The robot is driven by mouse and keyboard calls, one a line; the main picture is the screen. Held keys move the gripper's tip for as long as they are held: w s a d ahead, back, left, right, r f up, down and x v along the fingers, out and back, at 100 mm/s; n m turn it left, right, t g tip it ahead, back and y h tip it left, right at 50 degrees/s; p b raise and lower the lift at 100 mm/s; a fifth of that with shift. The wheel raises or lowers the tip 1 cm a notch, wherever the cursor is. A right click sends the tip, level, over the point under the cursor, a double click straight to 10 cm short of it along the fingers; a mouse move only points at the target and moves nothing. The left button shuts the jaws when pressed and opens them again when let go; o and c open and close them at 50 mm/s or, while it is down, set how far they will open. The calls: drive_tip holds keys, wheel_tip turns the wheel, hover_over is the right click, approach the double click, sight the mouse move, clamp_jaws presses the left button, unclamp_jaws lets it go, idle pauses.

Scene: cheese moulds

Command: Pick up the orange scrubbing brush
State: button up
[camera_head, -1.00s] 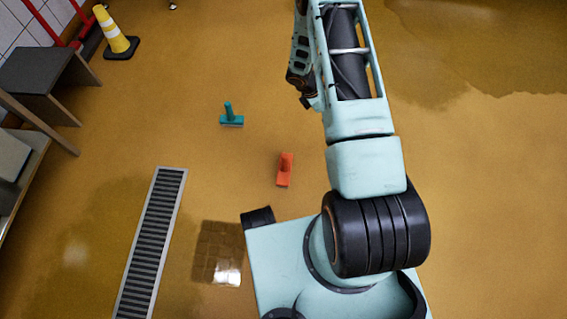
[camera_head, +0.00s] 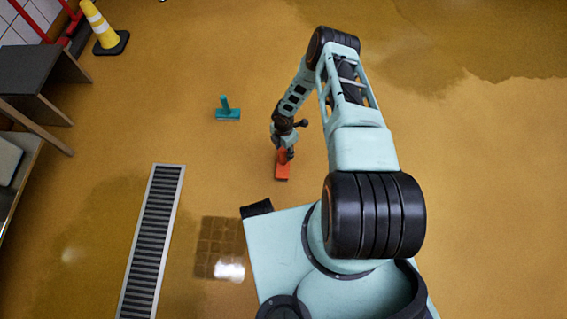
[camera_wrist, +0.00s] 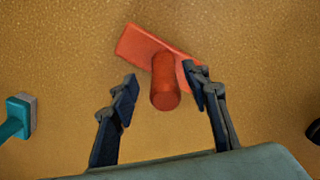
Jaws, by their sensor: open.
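The orange scrubbing brush (camera_head: 282,172) lies on the wet brown floor, in front of my base. In the wrist view the brush (camera_wrist: 138,46) shows its flat block and a round handle that points towards the camera. My gripper (camera_head: 287,152) is over the brush in the head view and hides part of it. In the wrist view my gripper (camera_wrist: 163,88) is open. The handle's end lies between the two fingers, closer to the right one. I cannot tell whether the right finger touches the brush.
A teal brush (camera_head: 228,112) stands on the floor to the left, and it also shows at the wrist view's left edge (camera_wrist: 17,117). A floor drain grate (camera_head: 152,240), a yellow cone (camera_head: 103,30) and a dark bench (camera_head: 35,70) are further left. The floor to the right is clear.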

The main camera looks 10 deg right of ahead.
drive_tip(key=f, duration=0.1)
drive_tip(key=f+b, duration=0.1)
drive_tip(key=f, duration=0.1)
drive_tip(key=f+b, duration=0.1)
drive_tip(key=f, duration=0.1)
drive_tip(key=shift+s+f, duration=0.1)
drive_tip(key=shift+s, duration=0.2)
drive_tip(key=shift+c, duration=0.4)
clamp_jaws()
